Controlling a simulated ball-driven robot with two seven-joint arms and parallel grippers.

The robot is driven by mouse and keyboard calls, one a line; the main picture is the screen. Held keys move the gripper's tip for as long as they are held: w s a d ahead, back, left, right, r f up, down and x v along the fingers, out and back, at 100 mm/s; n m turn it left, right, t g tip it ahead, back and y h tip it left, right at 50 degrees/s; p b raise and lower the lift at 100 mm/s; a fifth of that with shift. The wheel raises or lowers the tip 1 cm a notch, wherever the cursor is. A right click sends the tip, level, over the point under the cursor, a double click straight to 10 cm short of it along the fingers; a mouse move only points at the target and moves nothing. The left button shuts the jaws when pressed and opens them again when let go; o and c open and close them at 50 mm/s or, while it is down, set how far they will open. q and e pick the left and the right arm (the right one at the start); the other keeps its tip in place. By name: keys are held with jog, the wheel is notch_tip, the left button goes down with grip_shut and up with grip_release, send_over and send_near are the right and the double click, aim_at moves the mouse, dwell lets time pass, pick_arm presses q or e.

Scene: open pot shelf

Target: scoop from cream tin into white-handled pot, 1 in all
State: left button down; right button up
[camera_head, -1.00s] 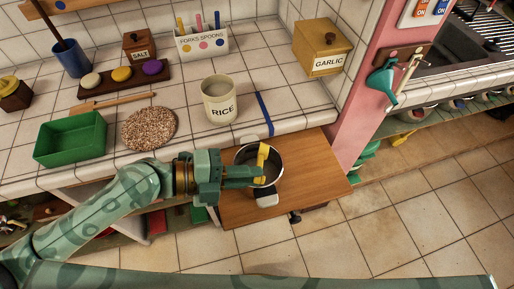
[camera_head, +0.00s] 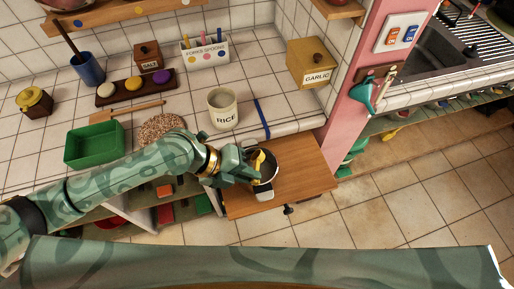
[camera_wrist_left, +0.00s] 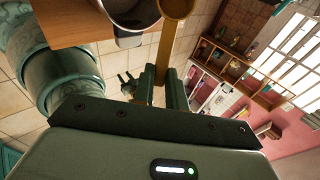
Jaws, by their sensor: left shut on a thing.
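The cream tin marked RICE (camera_head: 222,110) stands upright on the tiled counter. The pot (camera_head: 270,172) sits on the wooden board in front of the counter, its white handle (camera_head: 265,197) pointing toward me; part of it also shows in the left wrist view (camera_wrist_left: 122,10). My left gripper (camera_head: 252,178) is shut on a yellow scoop (camera_head: 258,161) at the pot's left side. The scoop shows in the left wrist view (camera_wrist_left: 168,42), its cup cut by the top edge, beside the pot. Its contents are hidden. My right gripper is out of view.
A green tray (camera_head: 94,146), a round speckled mat (camera_head: 160,128) and a wooden stick lie left of the tin. A blue strip (camera_head: 262,118) lies right of it. A garlic box (camera_head: 311,64) stands behind. A pink post (camera_head: 352,95) rises right of the board (camera_head: 315,178).

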pick_arm(q)
jog(key=m+y+p, duration=0.1)
jog(key=y+p, duration=0.2)
jog(key=p, duration=0.1)
jog(key=r+m+y+p, duration=0.1)
jog(key=y+p, duration=0.2)
jog(key=p, duration=0.2)
jog(key=m+y+p, duration=0.1)
jog(key=y+p, duration=0.1)
jog(key=p, duration=0.3)
jog(key=shift+r+m+g+y, duration=0.3)
jog(key=shift+r+g+y, duration=0.05)
jog(key=shift+g+y, duration=0.05)
jog(key=shift+f, duration=0.1)
